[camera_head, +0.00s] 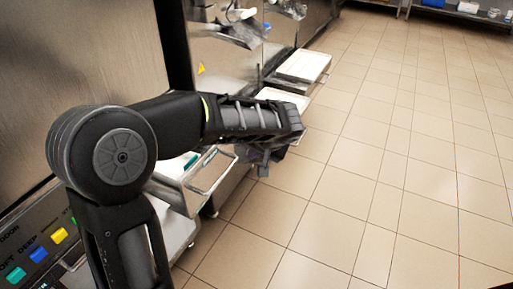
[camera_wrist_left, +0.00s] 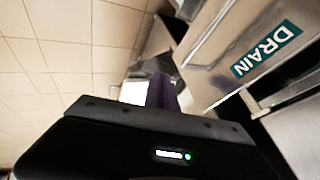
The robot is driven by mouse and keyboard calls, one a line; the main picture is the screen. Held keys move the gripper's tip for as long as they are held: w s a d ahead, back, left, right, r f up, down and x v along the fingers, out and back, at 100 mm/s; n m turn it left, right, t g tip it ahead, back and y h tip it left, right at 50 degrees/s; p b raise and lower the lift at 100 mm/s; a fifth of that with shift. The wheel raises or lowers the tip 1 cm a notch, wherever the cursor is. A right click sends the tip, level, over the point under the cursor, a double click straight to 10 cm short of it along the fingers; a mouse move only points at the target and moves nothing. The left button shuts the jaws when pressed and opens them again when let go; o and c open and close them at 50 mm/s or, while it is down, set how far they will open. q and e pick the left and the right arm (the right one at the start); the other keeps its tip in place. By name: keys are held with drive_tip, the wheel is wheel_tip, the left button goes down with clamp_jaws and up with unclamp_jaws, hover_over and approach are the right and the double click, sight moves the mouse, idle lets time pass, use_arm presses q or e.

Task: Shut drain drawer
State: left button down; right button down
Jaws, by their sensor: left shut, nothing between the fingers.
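The drain drawer is a steel box with a bar handle (camera_head: 215,174) and shows beyond my left forearm in the head view. It juts out from the machine front, partly hidden by my arm. In the wrist view its steel front carries a teal DRAIN label (camera_wrist_left: 265,48), seen close and tilted. My left gripper (camera_head: 264,163) is shut and empty, pointing down past the handle, over the floor side. Its dark fingers (camera_wrist_left: 162,91) show beside the drawer front in the wrist view. I cannot tell whether they touch the drawer. My right gripper is out of view.
Further along the row, another tray (camera_head: 303,65) sticks out from a machine. A control panel with coloured buttons (camera_head: 40,254) is at the lower left. The tiled floor (camera_head: 400,150) to the right is clear. A shelf (camera_head: 465,12) stands far back.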

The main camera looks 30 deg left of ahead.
sight(233, 150)
use_arm(q)
drive_tip(key=a, duration=0.1)
drive_tip(key=a+f, duration=0.1)
drive_tip(key=a, duration=0.1)
drive_tip(key=w+a+f, duration=0.1)
drive_tip(key=a, duration=0.1)
drive_tip(key=shift+a, duration=0.1)
idle(0.3)
drive_tip(key=shift+s+a, duration=0.1)
drive_tip(key=shift+a, duration=0.5)
drive_tip(key=a, duration=0.8)
drive_tip(key=shift+s, duration=0.15)
drive_tip(key=a+p, duration=0.2)
drive_tip(key=a, duration=0.8)
drive_tip(key=shift+a, duration=0.15)
